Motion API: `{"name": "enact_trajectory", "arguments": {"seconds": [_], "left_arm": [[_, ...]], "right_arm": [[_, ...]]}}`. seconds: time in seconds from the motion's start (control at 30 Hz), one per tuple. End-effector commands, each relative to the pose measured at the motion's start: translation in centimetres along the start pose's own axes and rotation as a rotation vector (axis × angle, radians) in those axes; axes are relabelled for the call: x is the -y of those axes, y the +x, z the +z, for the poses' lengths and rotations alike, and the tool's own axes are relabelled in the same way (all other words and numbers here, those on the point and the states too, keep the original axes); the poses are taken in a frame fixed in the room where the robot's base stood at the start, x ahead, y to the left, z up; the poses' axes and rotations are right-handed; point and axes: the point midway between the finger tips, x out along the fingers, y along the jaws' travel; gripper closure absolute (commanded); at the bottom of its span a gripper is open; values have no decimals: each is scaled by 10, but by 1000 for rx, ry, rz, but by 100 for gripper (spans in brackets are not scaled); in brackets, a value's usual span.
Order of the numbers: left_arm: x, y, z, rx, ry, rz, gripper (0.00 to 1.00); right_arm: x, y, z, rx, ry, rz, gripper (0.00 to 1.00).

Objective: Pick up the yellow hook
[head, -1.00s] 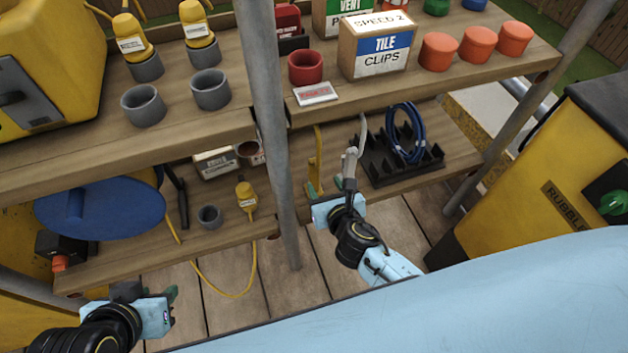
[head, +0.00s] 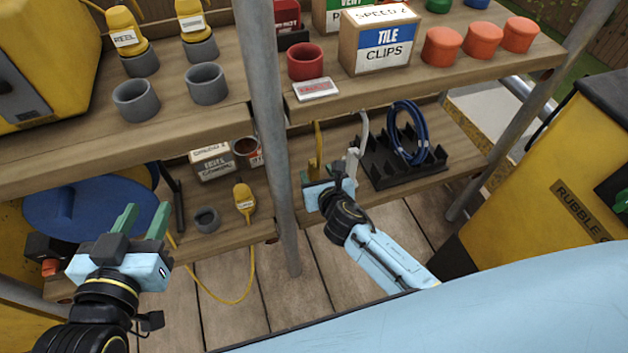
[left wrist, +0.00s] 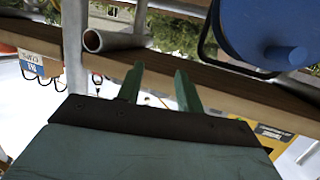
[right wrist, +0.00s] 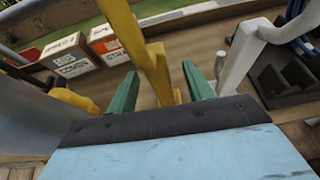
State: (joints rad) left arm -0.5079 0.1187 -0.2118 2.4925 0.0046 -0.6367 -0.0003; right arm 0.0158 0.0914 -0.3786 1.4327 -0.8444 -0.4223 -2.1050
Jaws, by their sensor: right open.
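The yellow hook (head: 318,145) stands upright on the lower shelf, right of the metal post. In the right wrist view the yellow hook (right wrist: 158,72) appears between the two green fingers of my right gripper (right wrist: 160,85), with gaps on both sides. My right gripper (head: 328,180) is open at the hook's lower part in the head view, hiding its base. My left gripper (head: 142,222) is open and empty, in front of the lower shelf at the left; its fingers (left wrist: 158,88) are apart in the left wrist view.
A grey hook (head: 358,145) stands close right of the yellow one, beside a black rack (head: 400,172) with a blue coil (head: 397,135). The metal post (head: 268,130) stands left of it. The upper shelf (head: 440,85) overhangs. A blue reel (head: 75,205) is near my left gripper.

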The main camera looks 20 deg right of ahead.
Motion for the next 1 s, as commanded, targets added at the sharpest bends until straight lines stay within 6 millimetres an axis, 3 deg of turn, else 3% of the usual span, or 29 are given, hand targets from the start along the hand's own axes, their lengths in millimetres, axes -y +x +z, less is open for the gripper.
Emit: {"name": "enact_trajectory", "arguments": {"seconds": [0.27,0.6,1.0], "left_arm": [[-9,-2,-44,-281,-7,24,64],[-18,-22,-91,-607,-21,48,64],[-20,-32,-106,-711,-27,54,64]], "right_arm": [[-2,18,-2,0,1,1,49],[-2,40,-2,0,1,-1,49],[-3,46,0,0,0,0,49]]}}
